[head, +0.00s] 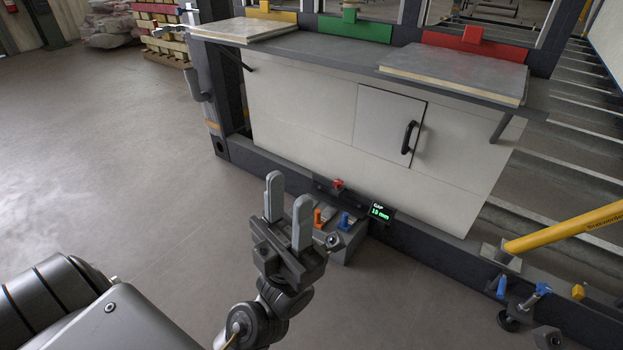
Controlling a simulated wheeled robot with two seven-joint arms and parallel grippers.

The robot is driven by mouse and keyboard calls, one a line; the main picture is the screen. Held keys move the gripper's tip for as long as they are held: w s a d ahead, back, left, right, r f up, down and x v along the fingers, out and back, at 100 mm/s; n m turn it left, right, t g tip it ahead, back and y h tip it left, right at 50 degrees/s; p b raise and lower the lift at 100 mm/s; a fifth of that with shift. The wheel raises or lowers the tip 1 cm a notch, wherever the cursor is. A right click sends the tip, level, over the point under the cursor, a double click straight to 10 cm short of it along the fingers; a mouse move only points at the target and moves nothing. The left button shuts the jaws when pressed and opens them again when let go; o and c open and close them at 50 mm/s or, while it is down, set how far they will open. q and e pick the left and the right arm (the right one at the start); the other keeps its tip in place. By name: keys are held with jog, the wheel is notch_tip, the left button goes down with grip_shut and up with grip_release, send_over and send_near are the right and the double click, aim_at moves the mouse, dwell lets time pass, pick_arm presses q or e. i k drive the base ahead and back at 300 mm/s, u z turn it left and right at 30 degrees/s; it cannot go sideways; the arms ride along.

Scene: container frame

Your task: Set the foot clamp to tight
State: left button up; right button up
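A low grey unit (345,250) stands at the foot of the white panelled wall, with an orange pedal-like part (318,218) and a blue one (345,221) on it. A red knob (338,184) sits on the dark rail behind it. A small display (381,212) beside it reads GAP and a figure in mm, the digits hard to make out. I cannot tell for sure which part is the foot clamp. My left gripper (288,207) is open and empty, its fingers pointing up, in front of the unit and partly hiding it. My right gripper is not in view.
A yellow pole (565,227) slants in at the right, with blue handles (536,295) near its base. A grey shelf (365,62) with two slabs juts out above the wall. A cabinet door (385,125) has a black handle. The floor at left is clear.

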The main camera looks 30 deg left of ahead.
aim_at(337, 183)
jog(key=i, duration=0.85)
jog(key=z, duration=0.2)
